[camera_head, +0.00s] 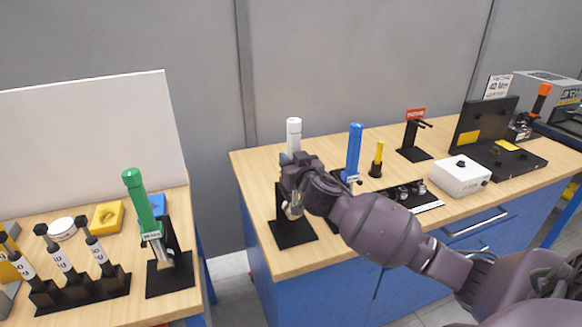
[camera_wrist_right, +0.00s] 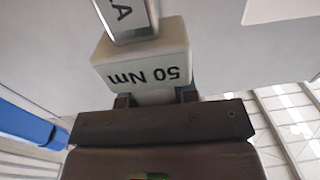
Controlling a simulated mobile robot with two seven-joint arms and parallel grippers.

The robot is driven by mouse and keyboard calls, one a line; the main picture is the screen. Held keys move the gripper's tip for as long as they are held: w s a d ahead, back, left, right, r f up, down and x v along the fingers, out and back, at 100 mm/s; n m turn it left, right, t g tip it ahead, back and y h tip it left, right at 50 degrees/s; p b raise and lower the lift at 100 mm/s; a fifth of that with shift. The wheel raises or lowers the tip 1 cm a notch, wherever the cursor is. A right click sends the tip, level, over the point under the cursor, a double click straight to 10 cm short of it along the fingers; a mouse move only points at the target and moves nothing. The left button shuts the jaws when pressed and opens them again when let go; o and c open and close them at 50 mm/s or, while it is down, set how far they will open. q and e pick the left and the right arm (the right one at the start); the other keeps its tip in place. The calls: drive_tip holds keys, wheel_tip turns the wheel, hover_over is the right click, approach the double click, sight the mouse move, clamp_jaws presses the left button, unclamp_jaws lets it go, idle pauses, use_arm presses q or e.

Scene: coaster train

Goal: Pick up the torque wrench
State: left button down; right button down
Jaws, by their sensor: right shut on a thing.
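A torque wrench with a white handle (camera_head: 293,134) stands upright at its black stand (camera_head: 293,234) near the left end of the right workbench. My right gripper (camera_head: 291,185) is around the wrench below the handle and hides much of its middle. In the right wrist view, the fingers (camera_wrist_right: 155,98) are shut on the wrench just beside its white block marked "50 Nm" (camera_wrist_right: 142,68). I cannot tell whether the wrench still rests on the stand. A green-handled wrench (camera_head: 138,200) and a blue-handled wrench (camera_head: 353,150) stand in other holders. My left gripper is out of view.
A yellow-handled tool (camera_head: 377,158), a white box (camera_head: 460,176) and a black open case (camera_head: 495,150) are on the right workbench (camera_head: 265,165). Several black-handled tools stand in a rack (camera_head: 85,298) on the left table. A gap separates the two tables.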

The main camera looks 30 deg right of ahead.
drive_tip(key=s+a+b, duration=0.1)
drive_tip(key=s+a, duration=0.2)
drive_tip(key=s, duration=1.4)
drive_tip(key=shift+s+a, duration=0.2)
drive_tip(key=shift+s, duration=0.15)
drive_tip(key=c, duration=1.4)
unclamp_jaws()
clamp_jaws()
